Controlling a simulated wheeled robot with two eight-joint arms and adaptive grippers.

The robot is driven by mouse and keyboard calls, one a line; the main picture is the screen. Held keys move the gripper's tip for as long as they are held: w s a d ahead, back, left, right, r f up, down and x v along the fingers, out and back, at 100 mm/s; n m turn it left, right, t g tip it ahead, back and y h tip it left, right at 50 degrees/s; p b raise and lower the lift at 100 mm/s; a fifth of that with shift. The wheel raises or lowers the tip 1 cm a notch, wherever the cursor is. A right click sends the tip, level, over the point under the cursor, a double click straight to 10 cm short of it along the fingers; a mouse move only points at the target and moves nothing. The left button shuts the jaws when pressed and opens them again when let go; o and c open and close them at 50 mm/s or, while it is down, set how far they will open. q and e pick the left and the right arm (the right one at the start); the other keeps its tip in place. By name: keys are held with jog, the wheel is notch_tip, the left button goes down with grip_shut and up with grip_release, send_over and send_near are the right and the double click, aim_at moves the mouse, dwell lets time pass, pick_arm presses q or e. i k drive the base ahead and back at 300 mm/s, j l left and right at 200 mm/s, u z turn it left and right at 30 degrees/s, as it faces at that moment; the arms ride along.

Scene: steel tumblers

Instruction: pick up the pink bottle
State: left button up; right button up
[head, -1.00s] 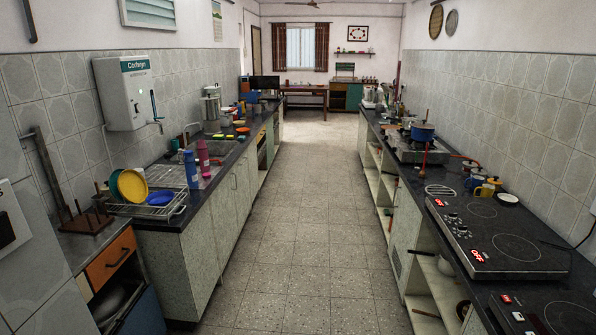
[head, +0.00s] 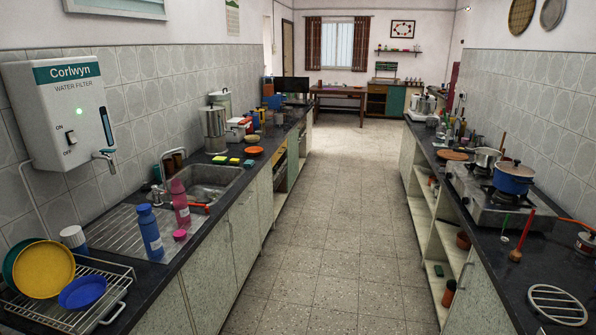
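The pink bottle (head: 180,203) stands upright on the left counter, at the near edge of the steel sink. A blue bottle (head: 150,233) stands in front of it, slightly to its left, and a small pink cup-like item (head: 180,234) sits close by on its near side. Neither of my grippers shows in the head view.
A wire dish rack (head: 95,300) with yellow, green and blue plates is at the near left. The tiled aisle floor (head: 310,240) is clear. The right counter holds a stove (head: 490,200).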

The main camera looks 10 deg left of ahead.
aim_at(178, 192)
jog(key=i+u, duration=0.15)
jog(key=i, duration=0.85)
jog(key=i+u, duration=0.15)
jog(key=i, duration=0.85)
jog(key=i+u, duration=0.25)
jog(key=i, duration=0.2)
jog(key=i+l+u, duration=0.2)
jog(key=i, duration=0.25)
